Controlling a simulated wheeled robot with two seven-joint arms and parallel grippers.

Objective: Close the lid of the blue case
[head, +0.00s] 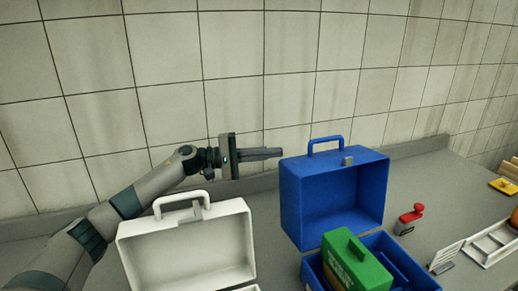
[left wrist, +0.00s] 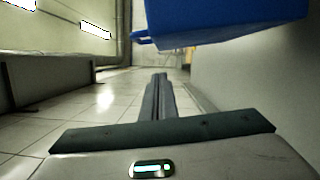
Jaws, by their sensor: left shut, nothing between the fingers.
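The blue case stands open on the grey counter, its lid (head: 335,195) raised upright with a handle and latch on top. The lower part (head: 395,262) of the case is cut off by the bottom edge of the head view. A green box (head: 355,263) with a handle sits in it. My left gripper (head: 280,153) is shut and empty, level with the top of the lid and just left of it. In the left wrist view the fingers (left wrist: 158,92) are together, and the blue lid (left wrist: 225,18) fills the upper right. My right gripper is not in view.
A white case (head: 190,250) with its lid raised stands left of the blue case, below my left arm. A red-topped object (head: 410,218) and a white tray (head: 492,243) lie to the right. A tiled wall (head: 230,70) rises behind the counter (head: 290,270).

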